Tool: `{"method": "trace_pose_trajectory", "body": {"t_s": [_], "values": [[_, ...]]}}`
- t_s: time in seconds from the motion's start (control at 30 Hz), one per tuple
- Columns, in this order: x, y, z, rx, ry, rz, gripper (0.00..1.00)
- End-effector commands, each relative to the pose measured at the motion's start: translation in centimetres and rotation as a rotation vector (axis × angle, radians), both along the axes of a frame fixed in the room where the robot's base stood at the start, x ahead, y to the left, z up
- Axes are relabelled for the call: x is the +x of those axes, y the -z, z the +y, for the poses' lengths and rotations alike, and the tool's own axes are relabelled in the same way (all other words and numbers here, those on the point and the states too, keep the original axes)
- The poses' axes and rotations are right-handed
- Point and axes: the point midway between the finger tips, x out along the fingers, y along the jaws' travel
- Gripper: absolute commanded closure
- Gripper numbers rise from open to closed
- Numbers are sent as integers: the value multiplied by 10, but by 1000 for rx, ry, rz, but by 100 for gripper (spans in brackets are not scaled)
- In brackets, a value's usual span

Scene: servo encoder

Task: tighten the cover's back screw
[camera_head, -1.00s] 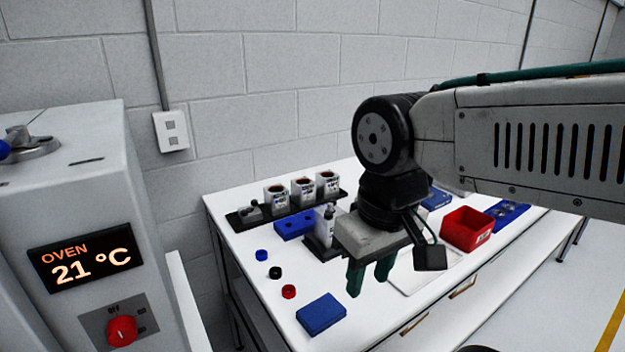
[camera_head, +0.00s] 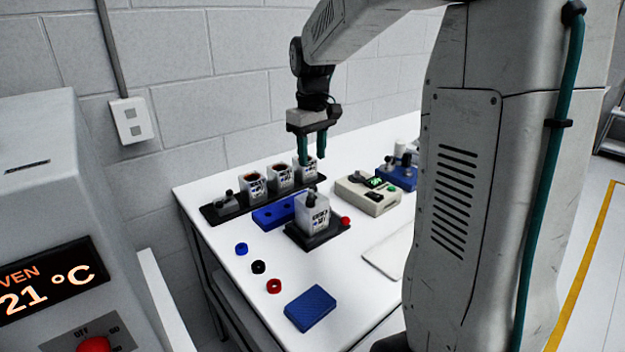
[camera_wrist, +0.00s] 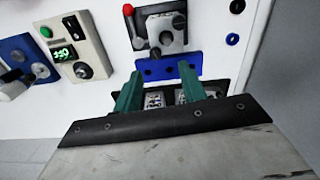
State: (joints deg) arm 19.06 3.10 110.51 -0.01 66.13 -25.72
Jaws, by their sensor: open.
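A white boxy unit with a dark top (camera_head: 313,214) stands on a black base (camera_head: 322,238) in the middle of the table. It also shows at the top of the wrist view (camera_wrist: 163,22). I cannot make out its cover's back screw. My gripper (camera_head: 312,160) is open and empty, pointing down over the right end of a black rack (camera_head: 226,213), behind the unit. Its green fingers (camera_wrist: 160,88) show in the wrist view. Beyond them are white printed containers (camera_wrist: 154,98); their depth from the fingertips is unclear. A small red part (camera_head: 345,221) is beside the unit.
A blue plate with holes (camera_head: 268,218) lies between rack and unit. A beige device with a display (camera_head: 372,197) and a blue fixture (camera_head: 402,178) stand to the right. Blue (camera_head: 241,249), black (camera_head: 258,267) and red (camera_head: 274,286) rings and a blue block (camera_head: 310,308) lie in front.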

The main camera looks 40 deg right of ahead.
Motion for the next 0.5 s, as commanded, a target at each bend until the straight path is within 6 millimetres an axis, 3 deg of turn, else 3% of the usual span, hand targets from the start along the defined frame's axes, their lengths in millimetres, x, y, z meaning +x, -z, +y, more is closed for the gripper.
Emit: {"method": "trace_pose_trajectory", "body": {"t_s": [0.23, 0.5], "values": [[10, 21, -11, 2, -5, 6, 58], [9, 64, -10, 2, -5, 6, 58]]}}
